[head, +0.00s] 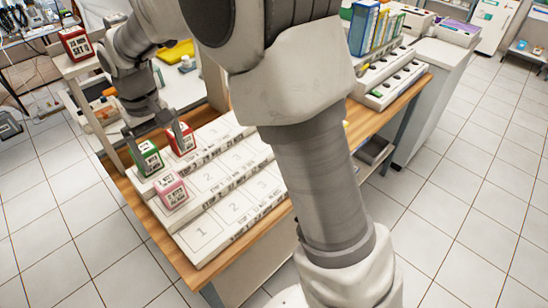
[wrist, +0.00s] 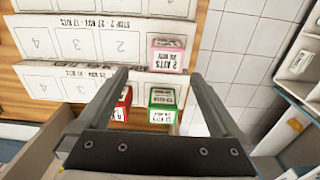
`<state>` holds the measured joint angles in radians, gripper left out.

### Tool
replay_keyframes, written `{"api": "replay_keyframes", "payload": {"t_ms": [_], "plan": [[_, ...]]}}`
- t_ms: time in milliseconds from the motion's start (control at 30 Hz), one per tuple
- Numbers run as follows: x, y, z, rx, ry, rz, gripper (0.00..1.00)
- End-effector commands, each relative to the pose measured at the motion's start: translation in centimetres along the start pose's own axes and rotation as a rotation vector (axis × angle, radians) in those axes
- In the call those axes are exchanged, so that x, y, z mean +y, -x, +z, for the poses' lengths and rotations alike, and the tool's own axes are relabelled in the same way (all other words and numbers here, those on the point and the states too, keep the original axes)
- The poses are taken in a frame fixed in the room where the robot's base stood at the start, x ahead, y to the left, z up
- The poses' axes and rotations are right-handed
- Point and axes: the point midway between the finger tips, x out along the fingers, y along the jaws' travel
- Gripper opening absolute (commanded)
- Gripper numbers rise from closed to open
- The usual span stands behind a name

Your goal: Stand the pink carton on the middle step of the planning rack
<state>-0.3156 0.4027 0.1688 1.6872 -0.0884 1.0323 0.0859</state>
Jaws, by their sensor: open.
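The pink carton (head: 171,191) stands upright on the middle step of the white planning rack (head: 205,238), at the left end in the head view. It also shows in the wrist view (wrist: 167,53), beside the slot marked 2. My gripper (head: 157,140) is open and empty, above the top step beside the green carton (head: 148,157) and the red carton (head: 181,139). In the wrist view the open fingertips (wrist: 158,75) frame the gap between the pink carton and the green one (wrist: 162,105), apart from the pink carton.
The rack sits on a wooden-topped table (head: 180,258). Another red carton (head: 75,43) stands on a side table at upper left. Books (head: 372,28) and a holed white rack (head: 392,82) stand at the far end. Numbered slots right of the pink carton are bare.

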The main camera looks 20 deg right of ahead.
Motion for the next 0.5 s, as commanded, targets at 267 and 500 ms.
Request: {"api": "replay_keyframes", "payload": {"t_ms": [267, 500], "plan": [[4.5, 6.1, 5.4, 0.104, -0.092, 0.034, 1.0], [7.4, 9.7, 11.2, 0.191, -0.176, 0.059, 1.0]]}}
